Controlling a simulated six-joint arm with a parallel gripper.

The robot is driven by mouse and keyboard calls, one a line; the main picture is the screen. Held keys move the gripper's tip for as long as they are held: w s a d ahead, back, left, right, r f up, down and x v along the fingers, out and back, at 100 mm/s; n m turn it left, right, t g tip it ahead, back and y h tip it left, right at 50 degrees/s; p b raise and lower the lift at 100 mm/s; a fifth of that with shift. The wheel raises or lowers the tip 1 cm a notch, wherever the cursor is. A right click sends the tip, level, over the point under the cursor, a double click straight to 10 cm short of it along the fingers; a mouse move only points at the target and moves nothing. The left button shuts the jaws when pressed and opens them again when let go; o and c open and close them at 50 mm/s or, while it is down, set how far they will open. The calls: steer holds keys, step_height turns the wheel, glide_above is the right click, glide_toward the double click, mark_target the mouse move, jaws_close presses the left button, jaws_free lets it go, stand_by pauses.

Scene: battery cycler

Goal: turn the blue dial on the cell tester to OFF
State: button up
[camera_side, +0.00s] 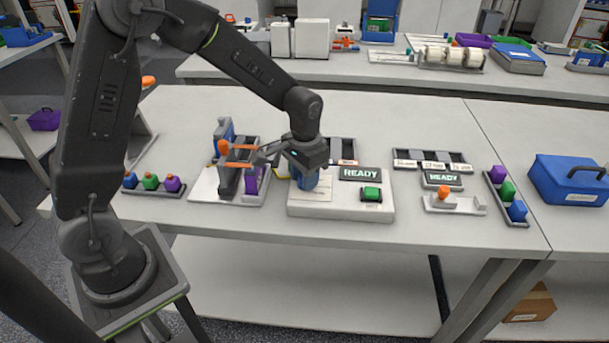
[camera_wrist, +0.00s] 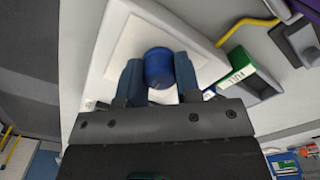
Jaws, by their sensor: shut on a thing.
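The cell tester (camera_side: 340,209) is a white box on the bench with a display reading READY (camera_side: 360,173) and a green switch (camera_side: 371,194). My gripper (camera_side: 305,178) points down over its left part. In the wrist view my gripper (camera_wrist: 159,75) has a finger on each side of the round blue dial (camera_wrist: 158,62) and is shut on it. The dial sits on a pale plate (camera_wrist: 128,45) on the tester. The dial's pointer and any OFF mark cannot be made out. In the side view my gripper largely hides the dial.
Left of the tester stands a fixture with orange-handled parts (camera_side: 238,164) and a purple block, close to my wrist. A rack of coloured blocks (camera_side: 152,190) lies further left. A second small unit (camera_side: 455,204) and a blue case (camera_side: 568,180) stand to the right.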

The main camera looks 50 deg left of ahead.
steer(key=n, duration=0.6)
steer(key=shift+n, duration=0.3)
stand_by(0.5)
steer(key=o, duration=0.9)
steer(key=shift+o, duration=0.2)
step_height(320, 180, up, 14)
steer(key=s+r+m+t, duration=0.1)
steer(key=s+m+t, duration=0.1)
steer(key=s, duration=0.8)
steer(key=s+d+r+m+t, duration=0.1)
steer(key=s+r+m+t, duration=0.1)
steer(key=s, duration=0.8)
steer(key=shift+d+r+m+t, duration=0.15)
steer(key=shift+d+m+t, duration=0.15)
steer(key=shift+m+t, duration=0.65)
